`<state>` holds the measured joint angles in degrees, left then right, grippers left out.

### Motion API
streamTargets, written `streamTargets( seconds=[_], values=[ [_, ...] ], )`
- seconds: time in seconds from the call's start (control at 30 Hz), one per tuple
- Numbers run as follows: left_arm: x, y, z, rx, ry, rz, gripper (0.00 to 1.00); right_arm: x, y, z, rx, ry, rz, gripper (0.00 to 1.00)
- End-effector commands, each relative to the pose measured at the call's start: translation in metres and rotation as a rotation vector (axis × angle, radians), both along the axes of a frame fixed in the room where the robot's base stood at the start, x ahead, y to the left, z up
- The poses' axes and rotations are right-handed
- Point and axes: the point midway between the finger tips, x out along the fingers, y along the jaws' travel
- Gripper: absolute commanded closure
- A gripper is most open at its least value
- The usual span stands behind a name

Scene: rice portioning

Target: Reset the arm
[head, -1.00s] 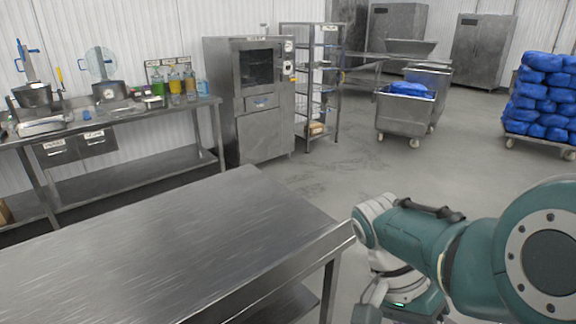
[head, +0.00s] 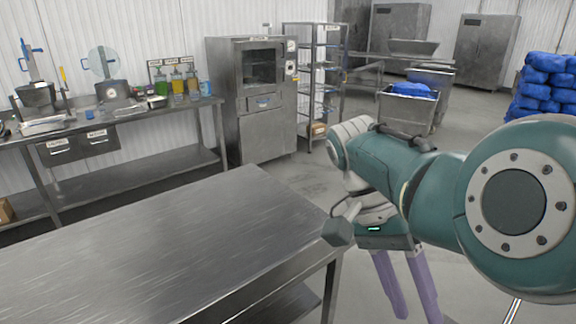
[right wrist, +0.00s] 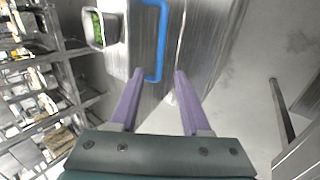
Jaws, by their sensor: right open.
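My right arm reaches in from the right in the head view, just past the right end of the bare steel table. My right gripper (head: 418,314) hangs down there with its two purple fingers apart. In the right wrist view the same gripper (right wrist: 160,74) is open, with nothing visibly held between the fingers. A blue handle (right wrist: 162,35) on a grey metal body shows beyond the fingertips; I cannot tell how far off it is. My left gripper is not in view.
The steel table (head: 150,250) is empty. A back counter (head: 140,112) holds pots and bottles. A steel oven (head: 262,100), a wire rack (head: 318,75), a cart (head: 407,112) and stacked blue bags (head: 543,90) stand behind. Open floor lies between.

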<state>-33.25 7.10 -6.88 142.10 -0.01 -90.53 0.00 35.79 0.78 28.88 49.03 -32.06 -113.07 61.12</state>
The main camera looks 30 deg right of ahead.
Motion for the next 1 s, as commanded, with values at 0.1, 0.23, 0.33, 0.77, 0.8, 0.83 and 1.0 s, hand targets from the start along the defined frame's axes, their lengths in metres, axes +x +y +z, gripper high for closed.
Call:
streamTargets(
  seconds=[0.1, 0.23, 0.33, 0.77, 0.8, 0.83, 1.0],
  values=[
    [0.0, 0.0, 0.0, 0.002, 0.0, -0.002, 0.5, 0.001, 0.0, 0.001, 0.0, 0.0, 0.0, 0.53],
    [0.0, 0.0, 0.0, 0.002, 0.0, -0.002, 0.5, 0.0, 0.0, 0.001, 0.0, 0.0, 0.0, 0.53],
    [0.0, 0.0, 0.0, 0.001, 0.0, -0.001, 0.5, 0.0, 0.0, 0.001, 0.0, 0.0, 0.0, 0.53],
    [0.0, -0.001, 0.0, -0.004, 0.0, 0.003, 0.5, -0.014, -0.032, -0.02, -0.026, -0.123, 0.211, 0.53],
    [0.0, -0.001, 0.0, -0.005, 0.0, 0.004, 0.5, -0.017, -0.036, -0.023, -0.026, -0.156, 0.293, 0.53],
    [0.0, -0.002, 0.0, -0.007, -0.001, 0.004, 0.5, -0.018, -0.039, -0.025, -0.025, -0.186, 0.361, 0.53],
    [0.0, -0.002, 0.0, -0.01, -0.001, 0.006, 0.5, -0.026, -0.024, -0.023, 0.025, -0.325, 0.806, 0.53]
  ],
)
